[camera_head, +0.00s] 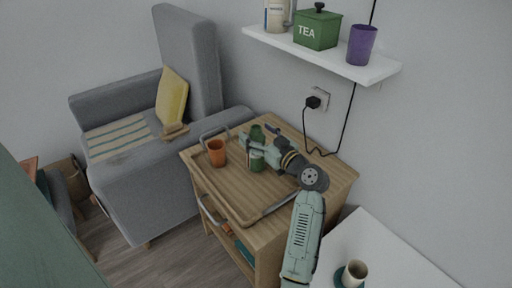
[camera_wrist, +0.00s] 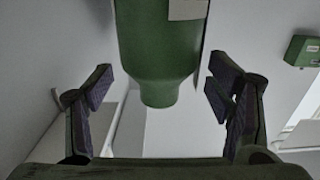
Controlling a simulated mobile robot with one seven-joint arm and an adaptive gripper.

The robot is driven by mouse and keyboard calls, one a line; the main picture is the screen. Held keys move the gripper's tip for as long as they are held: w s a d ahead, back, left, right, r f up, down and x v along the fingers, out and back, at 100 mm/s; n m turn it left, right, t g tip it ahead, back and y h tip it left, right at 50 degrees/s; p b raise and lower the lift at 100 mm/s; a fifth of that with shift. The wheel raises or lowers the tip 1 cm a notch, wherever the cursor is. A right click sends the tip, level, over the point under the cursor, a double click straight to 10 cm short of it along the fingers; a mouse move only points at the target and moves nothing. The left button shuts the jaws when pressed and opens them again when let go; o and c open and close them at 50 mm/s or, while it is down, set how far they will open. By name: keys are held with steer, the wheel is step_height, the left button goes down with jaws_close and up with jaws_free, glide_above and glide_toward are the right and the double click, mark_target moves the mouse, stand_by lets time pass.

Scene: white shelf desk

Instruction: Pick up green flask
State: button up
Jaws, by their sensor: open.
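The green flask (camera_head: 256,163) stands upright on the wooden tray on the cabinet, with a pale label on its side. My gripper (camera_head: 254,146) is at the flask's upper part, reaching in from the right and hiding some of it. In the wrist view the flask (camera_wrist: 158,48) appears between the two spread fingers of my gripper (camera_wrist: 160,88), narrow end downward in the picture. A gap shows between the flask and each finger. The gripper is open and holds nothing.
An orange cup (camera_head: 216,153) stands on the tray (camera_head: 226,192), left of the flask. A shelf (camera_head: 340,64) above holds a green tea tin (camera_head: 317,31) and a purple cup (camera_head: 361,45). A grey armchair (camera_head: 160,180) stands left of the cabinet (camera_head: 335,187).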

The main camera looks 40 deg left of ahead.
steer(key=shift+w+a+f, duration=0.1)
steer(key=shift+a, duration=0.3)
steer(key=c, duration=1.7)
jaws_close()
